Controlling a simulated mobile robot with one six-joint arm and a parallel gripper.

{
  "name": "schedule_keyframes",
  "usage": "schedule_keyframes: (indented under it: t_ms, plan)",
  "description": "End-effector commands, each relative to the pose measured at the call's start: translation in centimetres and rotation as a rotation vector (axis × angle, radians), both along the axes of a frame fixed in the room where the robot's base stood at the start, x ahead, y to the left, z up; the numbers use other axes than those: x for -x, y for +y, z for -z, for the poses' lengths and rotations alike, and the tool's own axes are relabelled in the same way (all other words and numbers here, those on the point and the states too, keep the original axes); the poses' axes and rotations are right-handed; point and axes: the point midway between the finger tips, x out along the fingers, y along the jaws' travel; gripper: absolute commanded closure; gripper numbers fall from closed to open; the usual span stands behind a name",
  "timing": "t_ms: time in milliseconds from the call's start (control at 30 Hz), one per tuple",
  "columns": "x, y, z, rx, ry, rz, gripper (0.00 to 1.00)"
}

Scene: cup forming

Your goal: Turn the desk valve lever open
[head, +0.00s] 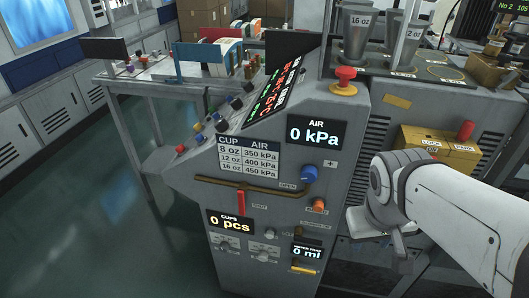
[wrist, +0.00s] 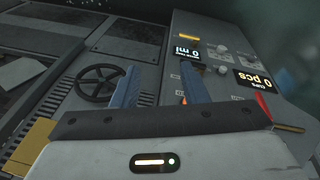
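The valve lever (head: 241,202) is a red handle that hangs straight down from a brown pipe (head: 212,181) on the sloped front of the grey desk. An OPEN label is at the right of the pipe and a SHUT label is just below it. In the wrist view, a red bar that looks like the lever (wrist: 263,103) is at the right. My gripper (wrist: 160,80) has its two blue fingers spread, with nothing held between them. In the head view, my arm is right of the panel, well apart from the lever; the fingertips are hidden there.
A blue knob (head: 309,174) and an orange knob (head: 319,204) stick out between the lever and my arm. A red mushroom button (head: 345,76) is on top. A yellow box (head: 431,146) is at the right. A black handwheel (wrist: 100,82) shows in the wrist view.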

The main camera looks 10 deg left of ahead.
Motion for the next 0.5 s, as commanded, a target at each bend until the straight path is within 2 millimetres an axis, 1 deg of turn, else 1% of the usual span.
schedule_keyframes:
  t_ms: [33,133,200,267,300,367,400,467,500]
  plan:
    - [-0.4,0.3,3.0,0.071,0.028,-0.112,0.6]
    - [-1.7,0.3,6.5,0.259,0.084,-0.373,0.6]
    - [-3.1,0.7,8.5,0.408,0.119,-0.57,0.6]
    - [-4.5,1.2,10.0,0.541,0.145,-0.734,0.6]
    - [-5.6,1.9,10.8,0.63,0.157,-0.84,0.6]
    - [-7.2,3.1,12.0,0.77,0.174,-0.995,0.6]
    - [-8.3,4.2,12.7,0.867,0.182,-1.094,0.6]
    - [-9.9,6.3,13.7,1.016,0.188,-1.236,0.6]
    - [-11.0,8.0,14.2,1.12,0.187,-1.326,0.6]
